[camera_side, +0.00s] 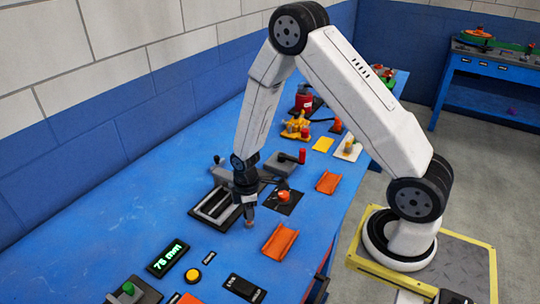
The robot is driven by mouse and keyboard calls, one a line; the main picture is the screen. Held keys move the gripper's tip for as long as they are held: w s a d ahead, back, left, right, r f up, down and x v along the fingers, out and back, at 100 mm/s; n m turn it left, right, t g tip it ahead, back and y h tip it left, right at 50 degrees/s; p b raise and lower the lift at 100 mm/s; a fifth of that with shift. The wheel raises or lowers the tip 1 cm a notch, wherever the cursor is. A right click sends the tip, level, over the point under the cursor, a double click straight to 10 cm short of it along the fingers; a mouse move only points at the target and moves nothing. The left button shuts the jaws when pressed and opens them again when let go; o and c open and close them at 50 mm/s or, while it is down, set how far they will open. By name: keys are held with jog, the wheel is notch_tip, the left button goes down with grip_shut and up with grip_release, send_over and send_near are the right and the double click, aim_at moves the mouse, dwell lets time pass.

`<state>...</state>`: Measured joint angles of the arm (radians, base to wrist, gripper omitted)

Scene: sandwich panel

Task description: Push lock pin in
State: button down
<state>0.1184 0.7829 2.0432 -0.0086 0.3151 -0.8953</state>
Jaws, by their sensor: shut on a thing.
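My gripper (247,212) points down in the middle of the blue table, at the front right edge of a grey slotted fixture on a dark plate (212,208). It is shut on a small brownish piece (249,224), whose lower end shows under the fingertips. The piece may be the lock pin, but it is too small to be sure. I cannot tell whether its end touches the plate. The gripper hides part of the fixture behind it.
An orange-red knob (284,196) on a dark plate is just right of the gripper. An orange tray (280,242) lies at the front right, with another (328,182) farther back. A grey block with a red-tipped handle (300,157) stands behind. The table's left side is clear.

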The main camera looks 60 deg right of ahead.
dwell(0.7)
jog(key=shift+f, duration=1.25)
jog(key=shift+c, duration=1.3)
grip_release()
jog(key=shift+r, duration=0.1)
jog(key=shift+r, duration=3.8)
